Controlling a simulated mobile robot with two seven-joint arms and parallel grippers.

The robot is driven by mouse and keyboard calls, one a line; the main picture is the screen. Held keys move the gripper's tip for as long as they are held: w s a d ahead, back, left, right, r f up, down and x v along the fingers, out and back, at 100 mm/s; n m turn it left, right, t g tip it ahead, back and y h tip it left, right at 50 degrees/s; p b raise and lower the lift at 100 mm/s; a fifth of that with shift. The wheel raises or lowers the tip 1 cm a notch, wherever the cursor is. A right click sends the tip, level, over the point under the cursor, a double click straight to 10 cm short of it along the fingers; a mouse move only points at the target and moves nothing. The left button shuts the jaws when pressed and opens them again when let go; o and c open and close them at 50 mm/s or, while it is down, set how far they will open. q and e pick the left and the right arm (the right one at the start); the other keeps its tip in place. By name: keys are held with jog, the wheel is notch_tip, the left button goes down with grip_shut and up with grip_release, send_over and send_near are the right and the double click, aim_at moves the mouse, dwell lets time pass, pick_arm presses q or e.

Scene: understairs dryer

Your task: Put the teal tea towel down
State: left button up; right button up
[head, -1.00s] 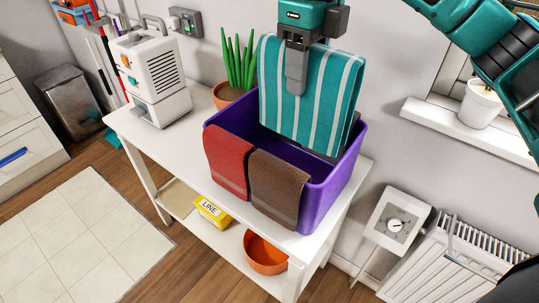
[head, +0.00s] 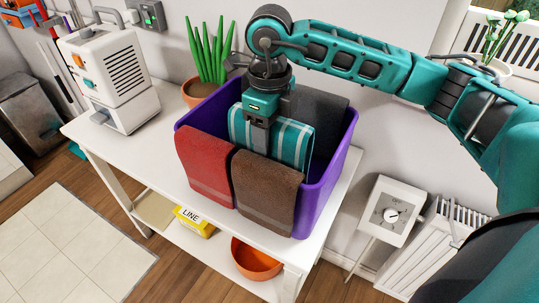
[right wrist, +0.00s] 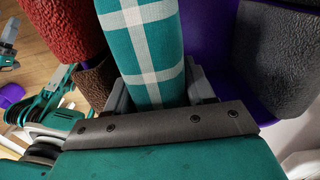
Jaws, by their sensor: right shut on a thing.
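The teal tea towel with white stripes (head: 296,143) hangs from my right gripper (head: 260,138), inside the opening of the purple bin (head: 320,198). Its lower part is hidden behind the bin's front and the other towels. In the right wrist view, the teal towel (right wrist: 150,40) runs between the two fingers of my right gripper (right wrist: 163,95), which is shut on it. I cannot tell whether the towel touches the bin floor.
A red towel (head: 205,168) and a brown towel (head: 266,188) hang over the bin's front rim. A dark grey towel (head: 325,112) is at its back. The bin stands on a white table (head: 150,160) with a plant (head: 205,62) and a white appliance (head: 110,75).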

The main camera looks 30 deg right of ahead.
jog(key=shift+f, duration=3.1)
jog(key=o, duration=0.8)
notch_tip(320, 180, up, 12)
jog(key=shift+r, duration=0.15)
jog(key=shift+a, duration=0.1)
